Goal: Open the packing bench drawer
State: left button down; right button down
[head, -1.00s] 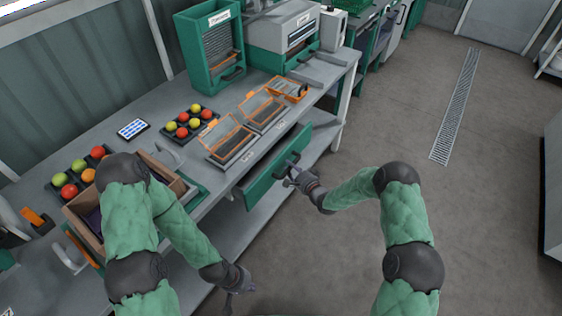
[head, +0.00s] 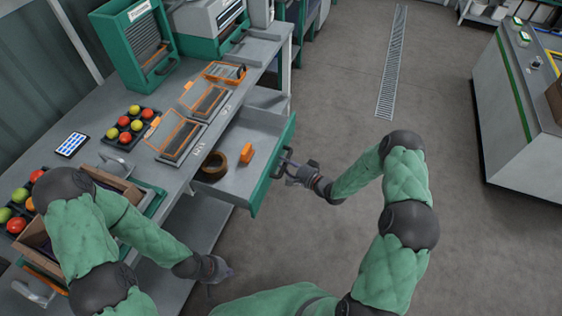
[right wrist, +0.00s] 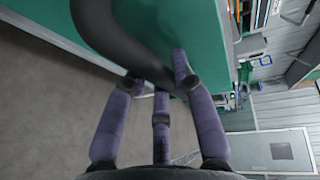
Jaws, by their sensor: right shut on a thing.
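The packing bench drawer (head: 272,172) stands well out from the bench, with a green front and a grey inside. A brown tape roll (head: 214,167) and an orange object (head: 246,153) lie in it. My right gripper (head: 290,170) is at the drawer's dark handle (head: 282,160). In the right wrist view, the fingers of my right gripper (right wrist: 165,85) are closed around the dark curved handle (right wrist: 125,40) in front of the green drawer front (right wrist: 165,25). My left gripper (head: 222,276) hangs beside the bench's front edge, away from the drawer; its finger state is unclear.
A grey counter (head: 525,110) stands at the right. The floor (head: 430,190) between is clear.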

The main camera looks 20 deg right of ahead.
dwell(0.3)
jog(key=c, duration=1)
grip_release()
jog(key=v, duration=1.2)
jog(key=shift+w, duration=0.1)
